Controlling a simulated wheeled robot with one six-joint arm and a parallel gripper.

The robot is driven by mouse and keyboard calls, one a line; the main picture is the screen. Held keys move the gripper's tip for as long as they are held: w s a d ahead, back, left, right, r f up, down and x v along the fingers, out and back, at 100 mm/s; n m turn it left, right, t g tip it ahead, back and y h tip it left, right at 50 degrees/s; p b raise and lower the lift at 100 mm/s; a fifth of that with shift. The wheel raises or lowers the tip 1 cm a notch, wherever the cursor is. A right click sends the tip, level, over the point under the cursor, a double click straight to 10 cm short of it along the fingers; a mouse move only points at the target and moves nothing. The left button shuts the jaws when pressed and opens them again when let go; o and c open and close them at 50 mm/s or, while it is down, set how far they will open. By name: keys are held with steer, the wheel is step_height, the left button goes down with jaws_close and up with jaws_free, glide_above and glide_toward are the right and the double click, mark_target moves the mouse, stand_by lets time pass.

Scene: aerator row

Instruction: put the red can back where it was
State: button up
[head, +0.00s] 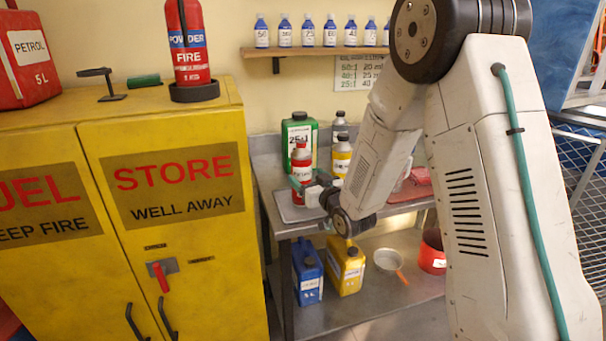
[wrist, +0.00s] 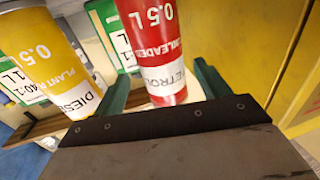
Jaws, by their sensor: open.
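The red can (head: 302,158) stands upright on a grey mat (head: 287,207) at the left end of the metal bench. My gripper (head: 303,185) is at the can's lower part, reaching in from the right. In the wrist view my gripper (wrist: 162,78) is open, with one green finger on each side of the can. Whether either finger touches the can cannot be told.
A yellow diesel can (head: 341,158) stands close right of the red can, and a green jug (head: 299,128) behind it. The yellow cabinet (head: 190,270) is close on the left. A red cloth (head: 420,177) lies farther right. Jerrycans, including a yellow one (head: 346,268), stand on the lower shelf.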

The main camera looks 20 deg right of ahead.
steer(key=s+r+g+h, duration=0.1)
steer(key=s+r+g, duration=0.2)
steer(key=s, duration=1.1)
steer(key=s+d+r+m+g+h, duration=0.1)
steer(key=s+r+g, duration=0.3)
steer(key=s+g, duration=0.4)
steer(key=s+d+r+m+g+h, duration=0.1)
steer(key=s+r+g, duration=0.3)
steer(key=s, duration=1.8)
steer(key=shift+s+d+g, duration=0.15)
steer(key=shift+s+g, duration=0.1)
steer(key=shift+g, duration=0.45)
